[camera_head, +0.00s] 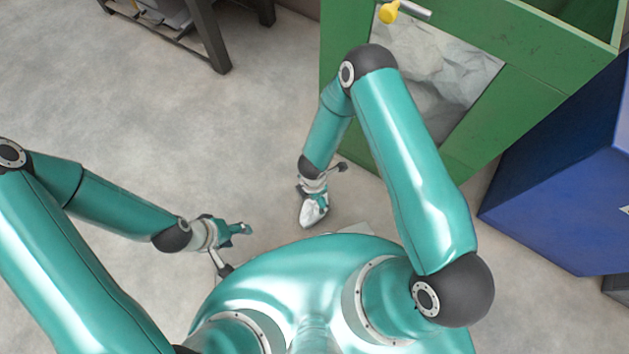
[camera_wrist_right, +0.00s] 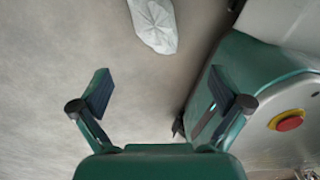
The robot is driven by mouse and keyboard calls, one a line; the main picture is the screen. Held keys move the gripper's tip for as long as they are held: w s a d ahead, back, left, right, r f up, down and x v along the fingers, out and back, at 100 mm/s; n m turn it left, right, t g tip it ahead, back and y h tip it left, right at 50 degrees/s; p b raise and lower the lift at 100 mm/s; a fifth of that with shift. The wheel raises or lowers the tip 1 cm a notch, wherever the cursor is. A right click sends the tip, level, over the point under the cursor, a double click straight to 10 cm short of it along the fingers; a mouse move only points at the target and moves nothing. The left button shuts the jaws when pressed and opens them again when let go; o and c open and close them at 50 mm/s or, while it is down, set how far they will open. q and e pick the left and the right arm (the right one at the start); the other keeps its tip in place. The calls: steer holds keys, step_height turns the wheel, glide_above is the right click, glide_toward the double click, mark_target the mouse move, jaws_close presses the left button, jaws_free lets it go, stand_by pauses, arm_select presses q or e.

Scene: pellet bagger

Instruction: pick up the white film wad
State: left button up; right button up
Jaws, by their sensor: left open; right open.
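The white film wad (camera_head: 311,216) lies on the grey floor, in front of the green container and partly covered by my right gripper in the head view. In the right wrist view the wad (camera_wrist_right: 154,24) is a crumpled, pale, elongated piece at the top edge, cut off by the frame. My right gripper (camera_wrist_right: 160,92) is open, its two dark-padded fingers spread wide with nothing between them. The wad shows beyond the fingertips, apart from them. My left gripper (camera_head: 244,229) is open and empty, off to the left of the wad in the head view.
A green container (camera_head: 479,125) with a window showing crumpled pale film and a yellow knob (camera_head: 388,12) stands behind the wad. A blue bin (camera_head: 560,170) is at the right. A dark-legged stand (camera_head: 207,38) is at the upper left. The floor at the left is clear.

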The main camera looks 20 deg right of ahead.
steer(key=f+b, duration=0.1)
steer(key=f, duration=0.3)
steer(key=f+b, duration=0.2)
steer(key=f, duration=0.2)
steer(key=f+b, duration=0.1)
steer(key=f, duration=0.3)
steer(key=shift+w+f, duration=0.3)
steer(key=shift+w, duration=0.05)
steer(key=f+b, duration=0.2)
steer(key=f, duration=0.1)
steer(key=f+b, duration=0.1)
steer(key=f, duration=0.1)
steer(key=shift+w+d+f, duration=0.1)
steer(key=shift+w+d, duration=0.05)
steer(key=shift+d, duration=0.1)
steer(key=c, duration=0.9)
steer(key=shift+o, duration=0.2)
